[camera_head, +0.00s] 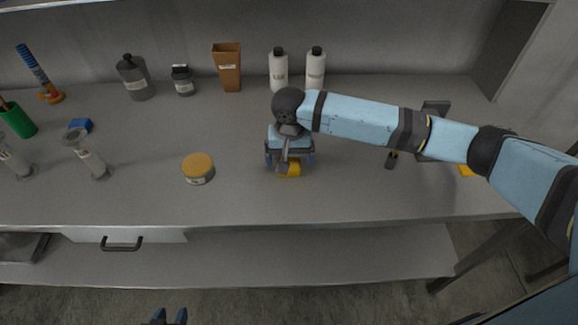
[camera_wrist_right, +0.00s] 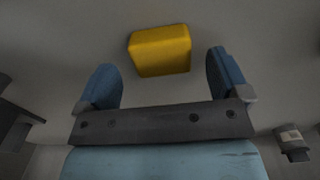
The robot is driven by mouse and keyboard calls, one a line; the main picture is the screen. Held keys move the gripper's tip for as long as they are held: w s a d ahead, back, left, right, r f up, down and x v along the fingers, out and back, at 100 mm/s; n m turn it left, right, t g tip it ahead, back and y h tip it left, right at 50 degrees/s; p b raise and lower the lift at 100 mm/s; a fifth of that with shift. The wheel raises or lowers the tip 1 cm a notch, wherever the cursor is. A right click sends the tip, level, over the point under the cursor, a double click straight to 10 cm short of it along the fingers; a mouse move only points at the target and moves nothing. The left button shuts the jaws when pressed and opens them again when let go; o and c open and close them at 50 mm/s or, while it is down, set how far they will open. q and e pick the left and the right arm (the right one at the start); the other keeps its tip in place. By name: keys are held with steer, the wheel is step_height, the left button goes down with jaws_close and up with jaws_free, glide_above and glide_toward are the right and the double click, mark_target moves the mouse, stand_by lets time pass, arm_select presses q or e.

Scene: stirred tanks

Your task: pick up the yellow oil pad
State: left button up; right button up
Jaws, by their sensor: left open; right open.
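The yellow oil pad (camera_head: 292,169) lies on the grey bench, right of the middle, partly hidden by my right gripper. In the right wrist view it is a yellow block (camera_wrist_right: 160,50) between and slightly beyond the fingertips, with clear gaps on both sides. My right gripper (camera_head: 289,163) is over the pad, pointing down, open and not touching it in the wrist view; it also shows in that view (camera_wrist_right: 162,64). My left gripper (camera_head: 169,317) shows only as two blue fingertips at the bottom edge, apart, empty and away from the bench.
A round yellow-lidded tub (camera_head: 198,169) stands left of the pad. White bottles (camera_head: 278,70), a brown box (camera_head: 227,68) and grey jars (camera_head: 134,78) line the back. A dark stand (camera_head: 432,122) is partly behind my right arm. Bench front around the pad is clear.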

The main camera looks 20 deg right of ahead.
steer(key=shift+f, duration=1.35)
steer(key=c, duration=1)
step_height(320, 180, up, 20)
steer(key=shift+r+p, duration=0.1)
steer(key=shift+p, duration=0.25)
